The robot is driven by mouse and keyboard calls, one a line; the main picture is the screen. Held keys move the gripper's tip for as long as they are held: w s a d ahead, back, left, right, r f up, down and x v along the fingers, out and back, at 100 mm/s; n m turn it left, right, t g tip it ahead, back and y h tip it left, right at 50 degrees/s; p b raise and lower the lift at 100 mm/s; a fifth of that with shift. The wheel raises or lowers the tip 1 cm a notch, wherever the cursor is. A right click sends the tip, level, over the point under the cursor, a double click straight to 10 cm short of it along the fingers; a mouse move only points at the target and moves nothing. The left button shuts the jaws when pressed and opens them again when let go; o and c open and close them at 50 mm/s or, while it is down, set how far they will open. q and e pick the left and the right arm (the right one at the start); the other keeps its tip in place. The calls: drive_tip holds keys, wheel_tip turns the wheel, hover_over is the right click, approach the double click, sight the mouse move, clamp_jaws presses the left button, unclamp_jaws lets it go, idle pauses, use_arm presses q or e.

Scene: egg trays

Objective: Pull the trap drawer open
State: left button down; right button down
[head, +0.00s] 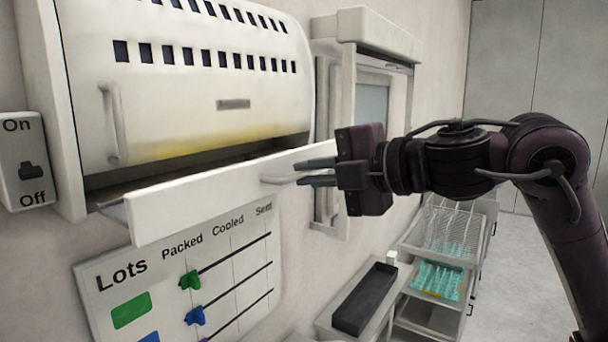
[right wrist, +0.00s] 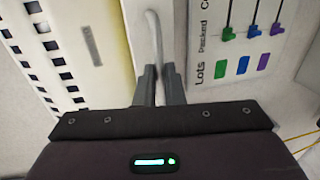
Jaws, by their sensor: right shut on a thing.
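The trap drawer (head: 205,196) is a long white front below the white slotted cover, standing out from the wall unit with a dark gap behind its top edge. Its pale bar handle (head: 274,180) is at the right part of the front. My right gripper (head: 302,172) comes in from the right and is shut on this handle. In the right wrist view the two fingers (right wrist: 159,72) close around the handle bar (right wrist: 154,35). The drawer's inside is mostly hidden. My left gripper is not in view.
A Lots board (head: 120,308) with coloured sliders hangs just below the drawer. An On/Off switch (head: 31,172) is at the left. A framed hatch (head: 372,100) is behind my right gripper. A black tray (head: 364,300) and a wire basket (head: 440,232) stand lower right.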

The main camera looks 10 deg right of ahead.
drive_tip(key=c, duration=1.6)
unclamp_jaws()
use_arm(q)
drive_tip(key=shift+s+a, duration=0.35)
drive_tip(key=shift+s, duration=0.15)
use_arm(e)
drive_tip(key=shift+o, duration=0.3)
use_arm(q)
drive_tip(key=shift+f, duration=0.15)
